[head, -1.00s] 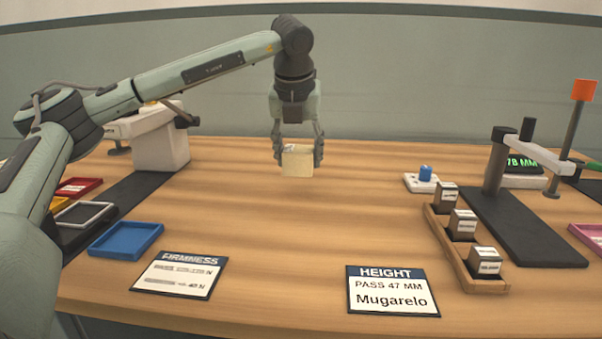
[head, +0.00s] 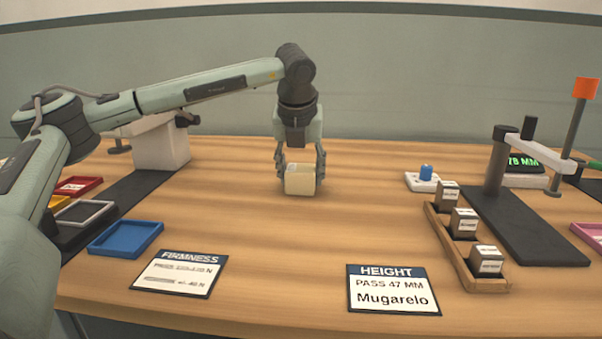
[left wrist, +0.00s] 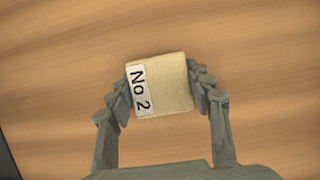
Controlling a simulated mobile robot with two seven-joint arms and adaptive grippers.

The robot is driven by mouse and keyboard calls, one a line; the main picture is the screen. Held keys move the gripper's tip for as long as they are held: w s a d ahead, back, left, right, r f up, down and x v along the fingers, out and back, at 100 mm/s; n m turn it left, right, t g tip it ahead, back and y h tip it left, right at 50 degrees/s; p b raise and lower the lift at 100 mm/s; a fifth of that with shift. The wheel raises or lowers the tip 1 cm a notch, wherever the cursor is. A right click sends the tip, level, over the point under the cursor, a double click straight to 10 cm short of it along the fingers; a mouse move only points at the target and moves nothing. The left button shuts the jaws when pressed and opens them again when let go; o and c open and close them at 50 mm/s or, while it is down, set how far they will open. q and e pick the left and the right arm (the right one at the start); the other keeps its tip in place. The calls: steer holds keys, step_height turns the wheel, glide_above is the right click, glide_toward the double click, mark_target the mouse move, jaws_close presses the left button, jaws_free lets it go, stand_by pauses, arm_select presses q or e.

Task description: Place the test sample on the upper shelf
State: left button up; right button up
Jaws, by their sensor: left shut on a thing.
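The test sample (head: 300,181) is a small cream block near the middle of the table. In the left wrist view the block (left wrist: 165,84) shows a white label reading "No 2". My left gripper (head: 301,174) points down and is shut on the block, with one finger on each side. The left gripper also shows in the left wrist view (left wrist: 160,90). The block is low, at or just above the wood; I cannot tell if it touches. My right gripper is not in view. No upper shelf is clearly visible.
A blue tray (head: 126,239) and a white-rimmed tray (head: 85,213) lie at left. FIRMNESS (head: 180,274) and HEIGHT (head: 392,290) cards lie in front. A wooden rack (head: 450,248) with dark blocks and a height gauge (head: 497,165) stand at right.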

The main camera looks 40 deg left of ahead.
arm_select(q)
steer(key=o, duration=1.1)
